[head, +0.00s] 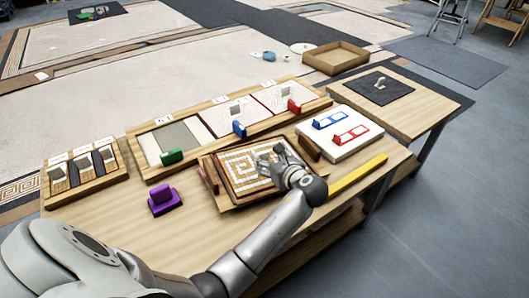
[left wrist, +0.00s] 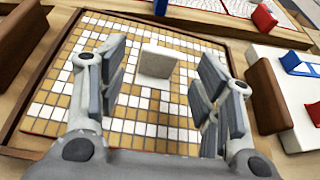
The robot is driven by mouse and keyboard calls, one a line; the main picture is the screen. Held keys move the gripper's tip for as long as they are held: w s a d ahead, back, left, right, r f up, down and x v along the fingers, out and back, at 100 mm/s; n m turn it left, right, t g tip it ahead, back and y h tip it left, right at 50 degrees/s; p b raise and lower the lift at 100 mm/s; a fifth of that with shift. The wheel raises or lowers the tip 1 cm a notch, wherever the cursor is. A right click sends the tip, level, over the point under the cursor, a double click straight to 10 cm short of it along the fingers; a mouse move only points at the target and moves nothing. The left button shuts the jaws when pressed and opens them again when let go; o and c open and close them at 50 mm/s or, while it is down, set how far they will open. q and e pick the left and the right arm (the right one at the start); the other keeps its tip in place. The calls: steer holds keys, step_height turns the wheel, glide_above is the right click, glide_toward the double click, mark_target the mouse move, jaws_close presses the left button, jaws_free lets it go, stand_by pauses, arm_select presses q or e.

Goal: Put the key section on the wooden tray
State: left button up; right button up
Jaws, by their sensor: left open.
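The key section (head: 240,178) is a square mosaic with a white and tan key pattern and a dark rim. It lies flat on the wooden tray (head: 228,206), between the tray's two dark brown end handles. In the left wrist view the mosaic (left wrist: 60,95) fills the middle, with a white upright grip block (left wrist: 157,62) on it. My left gripper (head: 270,156) is over the section. In the left wrist view its open fingers (left wrist: 163,65) stand on either side of the block, apart from it. My right gripper is not in view.
Behind the tray is a long wooden rack (head: 152,147) with panels and green, blue and red grips. A white board (head: 345,142) with blue and red frames is to the right. A purple block (head: 163,200) and a yellow bar (head: 358,174) lie nearby.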

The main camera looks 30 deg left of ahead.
arm_select(q)
steer(key=p+v, duration=0.1)
steer(key=v, duration=0.3)
steer(key=shift+d+r, duration=0.1)
steer(key=shift+v, duration=0.8)
steer(key=shift+s+d, duration=0.25)
steer(key=shift+d, duration=0.05)
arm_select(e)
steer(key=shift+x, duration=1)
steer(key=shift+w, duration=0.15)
